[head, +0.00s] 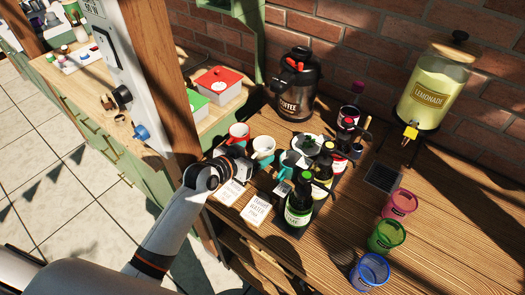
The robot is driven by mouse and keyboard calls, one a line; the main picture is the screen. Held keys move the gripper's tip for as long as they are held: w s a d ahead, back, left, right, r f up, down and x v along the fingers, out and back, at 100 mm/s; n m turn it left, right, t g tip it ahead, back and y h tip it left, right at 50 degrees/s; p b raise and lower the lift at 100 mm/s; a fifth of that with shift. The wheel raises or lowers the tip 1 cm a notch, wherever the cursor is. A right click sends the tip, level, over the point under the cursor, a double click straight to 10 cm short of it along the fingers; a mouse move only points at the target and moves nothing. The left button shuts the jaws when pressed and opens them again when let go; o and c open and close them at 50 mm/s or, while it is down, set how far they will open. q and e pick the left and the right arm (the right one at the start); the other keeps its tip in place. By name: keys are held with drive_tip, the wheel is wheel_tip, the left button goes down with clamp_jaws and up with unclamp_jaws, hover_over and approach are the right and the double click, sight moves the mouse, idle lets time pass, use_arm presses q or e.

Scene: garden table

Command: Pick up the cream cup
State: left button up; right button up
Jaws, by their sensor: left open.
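The cream cup (264,146) stands upright on the wooden table, between a red cup (239,131) and a teal cup (289,161). My left gripper (244,166) is open, just in front of the cream cup, toward the near side. It hides part of the table there. I cannot tell whether its fingers touch the cup. My right gripper is not in view.
Dark syrup bottles (299,203) crowd the right of the cups, and a coffee urn (298,85) stands behind. White cards (257,209) lie in front. A wooden post (160,75) rises at left. Coloured glasses (387,236) and a lemonade dispenser (430,95) are at right.

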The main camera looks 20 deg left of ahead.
sight(270, 142)
use_arm(q)
drive_tip(key=shift+w+d, duration=0.15)
drive_tip(key=shift+w, duration=0.25)
drive_tip(key=p+x, duration=0.1)
drive_tip(key=x, duration=0.2)
drive_tip(key=shift+w+r, duration=0.1)
drive_tip(key=shift+w, duration=0.15)
drive_tip(key=shift+w+d+f+p, duration=0.15)
drive_tip(key=shift+w+f+p, duration=0.15)
drive_tip(key=shift+w, duration=0.2)
drive_tip(key=shift+s, duration=0.1)
drive_tip(key=c, duration=1.2)
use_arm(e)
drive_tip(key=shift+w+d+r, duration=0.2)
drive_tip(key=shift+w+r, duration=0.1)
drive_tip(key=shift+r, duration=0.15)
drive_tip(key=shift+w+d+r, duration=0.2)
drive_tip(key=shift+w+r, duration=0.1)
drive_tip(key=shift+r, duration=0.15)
use_arm(q)
drive_tip(key=shift+o, duration=0.2)
drive_tip(key=shift+r, duration=0.1)
